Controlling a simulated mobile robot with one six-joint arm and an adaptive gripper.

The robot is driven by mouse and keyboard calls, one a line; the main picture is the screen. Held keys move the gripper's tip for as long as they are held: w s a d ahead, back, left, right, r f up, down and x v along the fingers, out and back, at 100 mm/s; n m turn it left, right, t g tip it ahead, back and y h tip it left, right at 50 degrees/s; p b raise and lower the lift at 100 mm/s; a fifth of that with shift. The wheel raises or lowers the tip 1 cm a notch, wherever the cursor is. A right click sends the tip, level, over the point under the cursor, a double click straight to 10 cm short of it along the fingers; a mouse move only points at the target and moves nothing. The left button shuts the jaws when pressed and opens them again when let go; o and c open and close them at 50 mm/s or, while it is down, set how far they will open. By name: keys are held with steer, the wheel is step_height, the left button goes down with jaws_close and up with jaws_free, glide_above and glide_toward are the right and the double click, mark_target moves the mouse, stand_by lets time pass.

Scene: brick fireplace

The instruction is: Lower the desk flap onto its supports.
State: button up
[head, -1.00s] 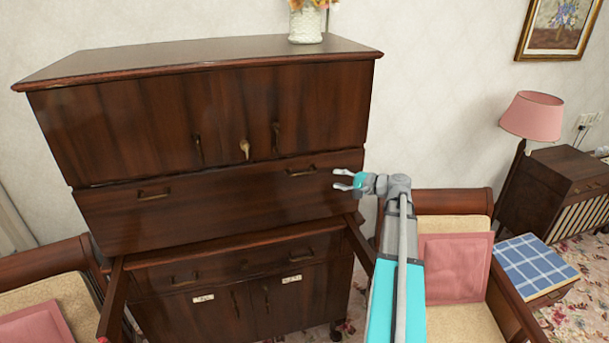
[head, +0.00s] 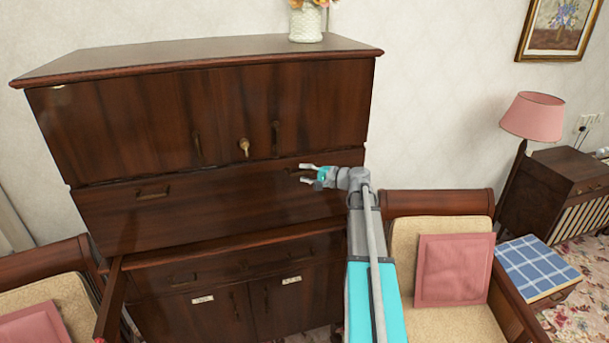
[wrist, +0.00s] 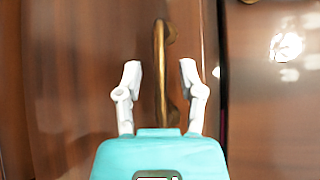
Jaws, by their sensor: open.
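The desk flap appears to be the dark wood panel (head: 215,205) with two horizontal handles, across the middle of the cabinet. It stands closed, nearly upright. Its left handle (head: 153,193) is clear; its right handle (head: 292,171) is partly covered by my gripper (head: 308,173). In the wrist view my gripper (wrist: 161,82) is open, one finger on each side of a brass handle (wrist: 159,50), which looks vertical there. I cannot tell how deep the fingers reach around it. A left support rail (head: 111,302) juts out below the panel; my arm hides the right one.
Above the flap is a panel with upright handles and a brass knob (head: 244,147). A white vase (head: 305,24) stands on top of the cabinet. Cushioned chairs stand close at the left (head: 45,280) and right (head: 398,235). A lamp (head: 533,117) is farther right.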

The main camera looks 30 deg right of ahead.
steer(key=shift+w+a, duration=0.15)
steer(key=shift+w, duration=0.05)
jaws_close()
stand_by(0.4)
